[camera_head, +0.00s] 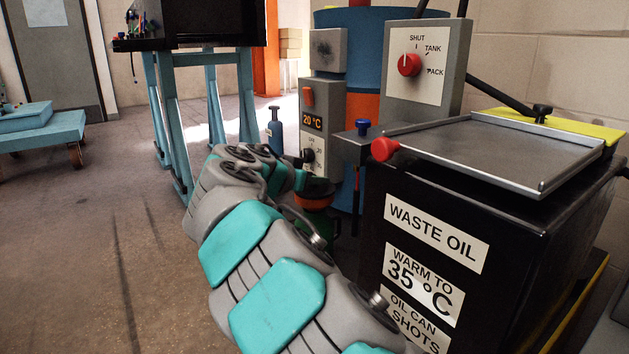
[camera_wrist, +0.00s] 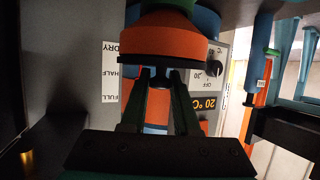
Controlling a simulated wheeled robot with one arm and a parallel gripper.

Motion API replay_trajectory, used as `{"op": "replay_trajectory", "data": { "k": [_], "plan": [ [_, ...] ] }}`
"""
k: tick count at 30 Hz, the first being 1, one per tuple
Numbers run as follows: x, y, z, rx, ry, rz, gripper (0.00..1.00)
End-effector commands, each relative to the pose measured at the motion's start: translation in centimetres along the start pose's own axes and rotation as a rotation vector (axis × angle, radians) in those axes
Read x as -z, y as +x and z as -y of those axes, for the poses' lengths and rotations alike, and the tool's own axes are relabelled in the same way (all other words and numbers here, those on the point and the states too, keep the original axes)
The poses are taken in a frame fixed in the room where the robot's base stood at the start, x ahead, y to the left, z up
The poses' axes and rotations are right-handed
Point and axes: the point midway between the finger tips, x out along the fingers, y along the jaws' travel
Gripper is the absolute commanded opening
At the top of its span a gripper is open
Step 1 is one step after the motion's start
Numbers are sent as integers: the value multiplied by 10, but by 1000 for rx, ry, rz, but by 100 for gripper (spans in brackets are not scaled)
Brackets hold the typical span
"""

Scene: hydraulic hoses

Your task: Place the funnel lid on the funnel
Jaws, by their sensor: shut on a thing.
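The wrist view appears upside down, as its labels are inverted. My gripper (camera_wrist: 161,80) is shut on the small dark knob of the funnel lid, a dark disc (camera_wrist: 160,58). The orange funnel (camera_wrist: 160,36) is right against the lid's far side, tapering away from it. The lid appears to lie level along the funnel's wide rim; I cannot tell whether it is fully seated or just above it. In the head view the orange funnel (camera_head: 315,202) is small, above a green can (camera_head: 318,222), and partly hidden by my arm.
A grey control box with a 20 °C display (camera_head: 312,121) stands behind the funnel. A black waste oil tank (camera_head: 480,240) with a grey tray top (camera_head: 500,150) fills the right. A blue drum (camera_head: 385,50) is behind. The floor at left is open.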

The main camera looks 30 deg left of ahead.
Motion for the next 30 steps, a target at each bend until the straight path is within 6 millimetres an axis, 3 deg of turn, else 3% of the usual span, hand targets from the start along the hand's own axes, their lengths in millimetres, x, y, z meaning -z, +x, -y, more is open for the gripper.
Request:
{"op": "replay_trajectory", "data": {
  "k": [7,8,15,26,30],
  "plan": [
    [-4,2,0,-1,-1,0,0],
    [-2,1,0,-1,-1,0,33],
    [-2,1,0,-1,-1,0,60],
    [2,-2,0,0,-1,0,60],
    [3,-23,1,2,-1,-4,60]
  ]
}}
